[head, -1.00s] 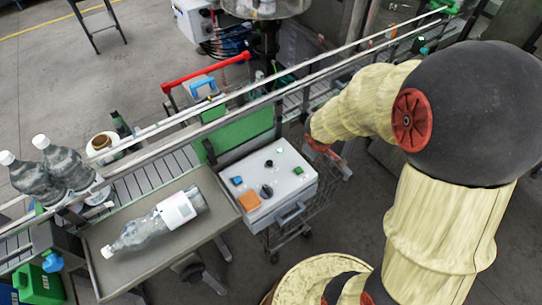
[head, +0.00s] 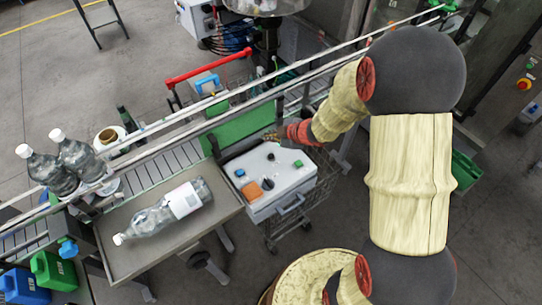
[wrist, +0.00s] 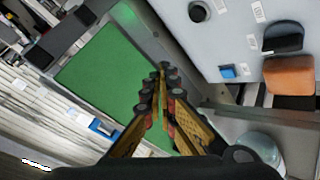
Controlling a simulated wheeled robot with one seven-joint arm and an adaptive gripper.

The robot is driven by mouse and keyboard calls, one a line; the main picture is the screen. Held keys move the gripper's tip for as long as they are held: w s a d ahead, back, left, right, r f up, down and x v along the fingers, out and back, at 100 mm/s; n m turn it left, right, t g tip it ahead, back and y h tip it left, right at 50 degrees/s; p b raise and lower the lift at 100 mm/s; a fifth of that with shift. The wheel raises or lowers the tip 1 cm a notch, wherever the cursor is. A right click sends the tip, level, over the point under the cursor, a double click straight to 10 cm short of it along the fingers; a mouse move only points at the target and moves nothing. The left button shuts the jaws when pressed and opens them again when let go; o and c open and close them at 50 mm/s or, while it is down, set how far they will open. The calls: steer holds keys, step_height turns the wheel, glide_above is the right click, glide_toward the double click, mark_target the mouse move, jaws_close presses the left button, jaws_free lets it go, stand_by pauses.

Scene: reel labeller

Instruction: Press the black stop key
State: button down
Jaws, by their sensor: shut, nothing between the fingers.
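The white control box (head: 290,190) carries a small round black key (head: 271,156) near its far edge and a larger black knob (head: 267,184) nearer the front. The key shows at the top of the wrist view (wrist: 199,11), the knob at its right (wrist: 283,37). The labels are too small to read. My gripper (head: 271,136) is beyond the box's far edge, in front of the green panel. In the wrist view its fingers (wrist: 163,70) are shut and empty, pointing over the green panel, apart from both black controls.
A blue key (head: 240,173), a green key (head: 299,163) and an orange block (head: 251,189) are also on the box. The green panel (wrist: 100,75) and conveyor rail lie behind it. A clear bottle (head: 165,212) lies on the tray at left.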

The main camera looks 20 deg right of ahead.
steer(key=shift+f, duration=0.1)
steer(key=b, duration=0.8)
glide_above(270, 157)
step_height(270, 157, down, 8)
steer(key=shift+r, duration=0.25)
steer(key=shift+f+b, duration=0.3)
steer(key=shift+f, duration=0.3)
stand_by(0.4)
steer(key=shift+f, duration=0.35)
steer(key=shift+f+b, duration=0.45)
steer(key=shift+f, duration=0.05)
stand_by(0.7)
steer(key=shift+r+p, duration=0.9)
steer(key=shift+p, duration=0.05)
